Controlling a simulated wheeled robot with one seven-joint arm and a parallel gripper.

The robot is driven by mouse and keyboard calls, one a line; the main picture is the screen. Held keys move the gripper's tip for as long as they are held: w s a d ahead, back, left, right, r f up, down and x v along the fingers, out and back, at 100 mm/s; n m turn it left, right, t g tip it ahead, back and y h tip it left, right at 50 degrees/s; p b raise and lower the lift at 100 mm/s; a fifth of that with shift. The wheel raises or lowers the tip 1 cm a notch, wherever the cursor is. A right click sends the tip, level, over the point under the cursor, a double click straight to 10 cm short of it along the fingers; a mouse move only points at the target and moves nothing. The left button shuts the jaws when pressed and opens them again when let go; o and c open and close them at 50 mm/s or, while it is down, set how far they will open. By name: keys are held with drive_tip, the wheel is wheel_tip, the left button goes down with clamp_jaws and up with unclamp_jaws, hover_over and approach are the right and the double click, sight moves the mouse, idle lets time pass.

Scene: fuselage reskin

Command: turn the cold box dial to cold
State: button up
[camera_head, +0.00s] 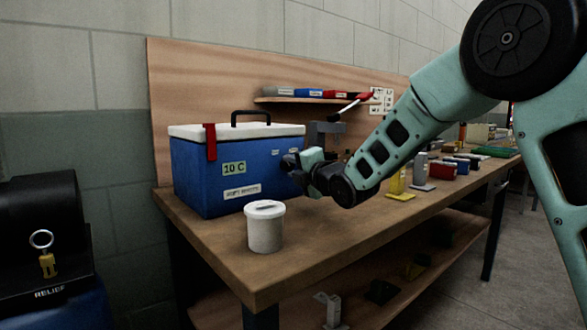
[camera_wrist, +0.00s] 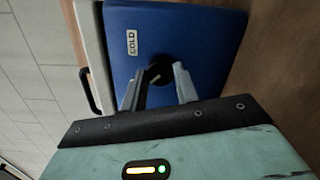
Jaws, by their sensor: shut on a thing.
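The blue cold box (camera_head: 205,178) with a white lid stands on the wooden bench at the left, and its side face (camera_wrist: 205,32) fills much of the wrist view. A round black dial (camera_wrist: 158,72) with a pale pointer mark sits on that face, beside a COLD label (camera_wrist: 132,42). My gripper (camera_wrist: 157,80) is shut on the dial, one finger on each side of it. In the head view my gripper (camera_head: 293,162) meets the right side of the box, and the dial is hidden there. The pointer's exact setting is hard to tell.
A white lidded tub (camera_head: 265,230) stands at the bench's (camera_head: 310,248) front edge, before the box. A vise-like grey thing (camera_head: 325,130) stands behind my gripper. A yellow block (camera_head: 397,182) and several other items line the bench to the right. A shelf (camera_head: 300,100) hangs behind.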

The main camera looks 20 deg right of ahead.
drive_tip(key=m, duration=0.4)
drive_tip(key=shift+g, duration=0.3)
drive_tip(key=m, duration=0.4)
drive_tip(key=shift+r+m, duration=0.1)
drive_tip(key=shift+m, duration=0.2)
drive_tip(key=m+p, duration=0.2)
drive_tip(key=m, duration=0.3)
drive_tip(key=shift+d+g+y+p, duration=0.15)
drive_tip(key=shift+g+y+p, duration=0.25)
drive_tip(key=shift+m+p, duration=0.85)
drive_tip(key=shift+m, duration=0.85)
drive_tip(key=o, duration=1)
